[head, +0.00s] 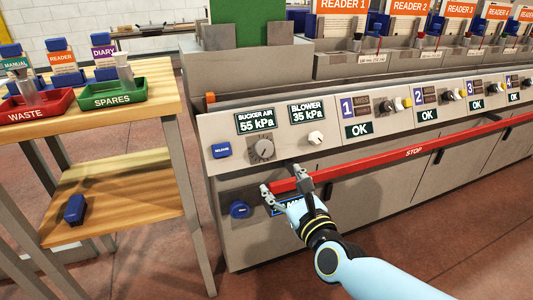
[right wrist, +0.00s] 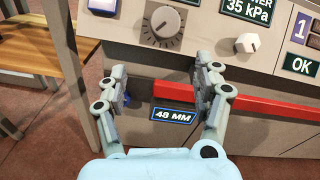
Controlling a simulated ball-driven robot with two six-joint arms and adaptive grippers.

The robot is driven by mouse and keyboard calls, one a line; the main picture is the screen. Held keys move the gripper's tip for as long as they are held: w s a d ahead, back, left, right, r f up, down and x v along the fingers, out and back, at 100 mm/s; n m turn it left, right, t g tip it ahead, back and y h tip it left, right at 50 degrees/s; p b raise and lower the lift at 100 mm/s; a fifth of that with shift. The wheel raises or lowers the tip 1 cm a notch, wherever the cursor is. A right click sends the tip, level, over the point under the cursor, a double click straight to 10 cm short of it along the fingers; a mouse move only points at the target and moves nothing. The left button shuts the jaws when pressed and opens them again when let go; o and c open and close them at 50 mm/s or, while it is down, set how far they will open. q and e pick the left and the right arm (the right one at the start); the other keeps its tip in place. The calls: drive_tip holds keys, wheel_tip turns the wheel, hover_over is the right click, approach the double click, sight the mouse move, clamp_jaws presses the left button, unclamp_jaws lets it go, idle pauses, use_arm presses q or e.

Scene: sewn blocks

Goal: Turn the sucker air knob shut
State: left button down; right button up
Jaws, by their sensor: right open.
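The sucker air knob (head: 262,150) is a grey round dial on the sloped panel, under a display reading 55 kPa. It also shows at the top of the right wrist view (right wrist: 163,24), with tick marks around it. My right gripper (head: 283,187) is open and empty, below the knob and apart from it, in front of the panel's lower face. In the right wrist view its two fingers (right wrist: 160,75) point up toward the knob, with a wide gap between them. My left gripper is not in view.
A red STOP bar (head: 400,156) runs along the machine front, close by my right gripper. A white blower knob (head: 316,138) and a blue release button (head: 221,151) flank the dial. A wooden table (head: 150,110) with red and green trays stands at left.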

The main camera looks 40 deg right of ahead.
sight(266, 150)
drive_tip(key=shift+m+h, duration=0.3)
drive_tip(key=shift+m, duration=0.6)
drive_tip(key=x, duration=0.3)
drive_tip(key=r+x, duration=0.1)
drive_tip(key=x, duration=0.2)
drive_tip(key=r+x, duration=0.1)
drive_tip(key=x, duration=0.2)
drive_tip(key=shift+w+d, duration=0.1)
drive_tip(key=shift+w, duration=0.3)
drive_tip(key=shift+w+d+r+b, duration=0.15)
drive_tip(key=shift+w+b, duration=0.15)
drive_tip(key=shift+w, duration=0.35)
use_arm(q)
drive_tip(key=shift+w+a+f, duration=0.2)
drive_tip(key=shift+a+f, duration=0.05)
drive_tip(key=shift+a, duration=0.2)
use_arm(e)
drive_tip(key=c, duration=1.1)
drive_tip(key=shift+c, duration=0.2)
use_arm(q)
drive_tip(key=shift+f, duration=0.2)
